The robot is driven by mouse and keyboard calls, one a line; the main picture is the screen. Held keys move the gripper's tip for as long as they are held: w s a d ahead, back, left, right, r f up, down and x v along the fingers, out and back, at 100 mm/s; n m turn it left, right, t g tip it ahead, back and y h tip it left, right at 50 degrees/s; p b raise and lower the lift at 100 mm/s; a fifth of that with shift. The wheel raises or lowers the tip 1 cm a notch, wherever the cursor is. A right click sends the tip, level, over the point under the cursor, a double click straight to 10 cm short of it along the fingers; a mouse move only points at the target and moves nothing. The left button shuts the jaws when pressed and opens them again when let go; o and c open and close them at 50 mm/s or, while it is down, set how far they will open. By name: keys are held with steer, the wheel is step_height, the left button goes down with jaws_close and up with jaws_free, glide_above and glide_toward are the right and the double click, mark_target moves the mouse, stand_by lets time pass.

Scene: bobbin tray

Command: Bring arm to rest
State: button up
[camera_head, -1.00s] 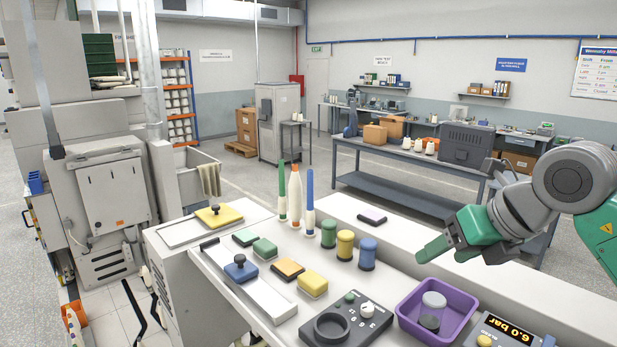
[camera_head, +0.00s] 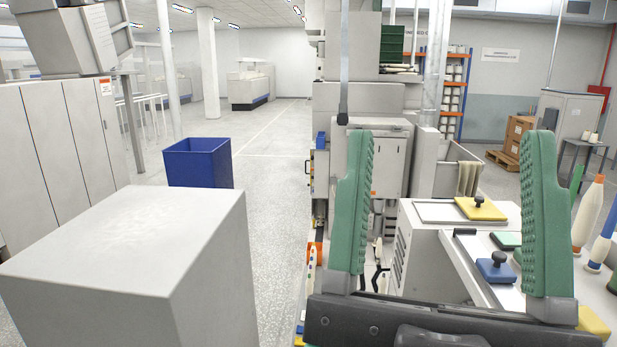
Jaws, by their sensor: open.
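My gripper (camera_head: 450,210) fills the lower right of the head view, close to the camera. Its two green ribbed fingers point up and stand wide apart, with nothing between them. The grey palm bar crosses the bottom edge. Behind the fingers is the white workbench (camera_head: 408,236). On it are a yellow block with a dark knob (camera_head: 482,210) and a blue block with a dark knob (camera_head: 497,270). The right finger partly hides the bench top.
A large pale box-shaped cabinet (camera_head: 130,250) stands at the front left. A blue bin (camera_head: 198,163) stands on the floor behind it. Tall grey lockers (camera_head: 55,155) line the left. A clear floor aisle (camera_head: 265,210) runs between the cabinet and the machine.

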steer(key=w+a+f+n+g+y, duration=0.1)
steer(key=a+f+g+y, duration=0.3)
steer(key=a+f+y, duration=0.4)
step_height(320, 180, up, 12)
steer(key=p, duration=1.2)
steer(key=shift+w+d+r+h+p, duration=0.2)
steer(key=shift+w+d+h+p, duration=0.1)
steer(key=shift+p, duration=0.1)
steer(key=shift+t, duration=0.3)
